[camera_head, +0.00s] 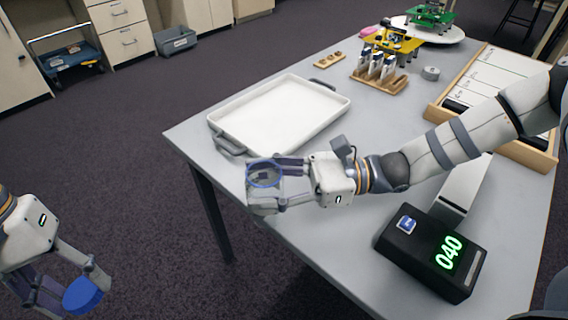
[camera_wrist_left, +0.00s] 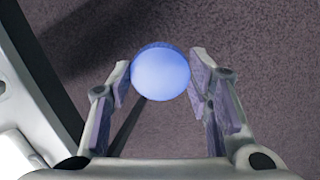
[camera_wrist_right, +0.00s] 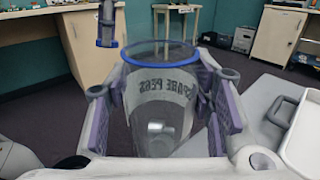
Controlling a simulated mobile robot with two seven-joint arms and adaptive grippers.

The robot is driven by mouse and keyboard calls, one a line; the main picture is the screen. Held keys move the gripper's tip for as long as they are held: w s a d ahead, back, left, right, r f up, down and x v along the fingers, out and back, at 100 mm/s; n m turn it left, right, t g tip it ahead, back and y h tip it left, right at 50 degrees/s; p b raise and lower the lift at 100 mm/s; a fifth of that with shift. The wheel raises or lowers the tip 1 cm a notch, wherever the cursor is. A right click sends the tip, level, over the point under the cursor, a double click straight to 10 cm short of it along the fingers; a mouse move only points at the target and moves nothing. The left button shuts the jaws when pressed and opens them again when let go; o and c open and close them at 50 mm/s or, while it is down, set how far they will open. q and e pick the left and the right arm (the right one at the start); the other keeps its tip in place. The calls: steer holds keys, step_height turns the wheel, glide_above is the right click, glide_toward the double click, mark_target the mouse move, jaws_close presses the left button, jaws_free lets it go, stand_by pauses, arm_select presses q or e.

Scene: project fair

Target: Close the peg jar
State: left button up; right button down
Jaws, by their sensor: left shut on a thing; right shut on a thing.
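The peg jar (camera_wrist_right: 160,105) is clear, with a blue rim and a label reading SPARE PEGS; its open top shows no lid. It also shows in the head view (camera_head: 264,186), upright near the left edge of the table. My right gripper (camera_head: 270,187) is shut on its sides. The blue round lid (camera_head: 83,297) is in my left gripper (camera_wrist_left: 160,75), low at the left of the head view, beyond the table edge over the carpet. The lid's round face fills the space between the fingers in the left wrist view. The jar's contents are hard to make out.
A white tray (camera_head: 285,108) with grey handles lies on the table (camera_head: 350,255) behind the jar. A black box (camera_head: 430,252) with a green 040 display stands at the front right. A wooden tool rack (camera_head: 378,80) and sorting board stand further back. Open carpet lies left.

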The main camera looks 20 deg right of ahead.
steer(key=w+a+n+g, duration=0.1)
steer(key=a+n+g, duration=0.3)
steer(key=a+g, duration=0.3)
steer(key=shift+a+f+y, duration=0.15)
steer(key=shift+f+y, duration=0.25)
steer(key=shift+f, duration=0.05)
arm_select(q)
steer(key=w+d+r+m+t, duration=0.1)
steer(key=d+r+m, duration=0.4)
steer(key=d, duration=0.6)
steer(key=w+d+r+m+t+y, duration=0.1)
steer(key=w+d+r+m, duration=0.3)
steer(key=d+r, duration=0.5)
steer(key=d+m, duration=0.2)
steer(key=shift+d+r+y, duration=0.3)
steer(key=shift+w, duration=0.1)
steer(key=shift+f, duration=2)
steer(key=shift+a, duration=0.1)
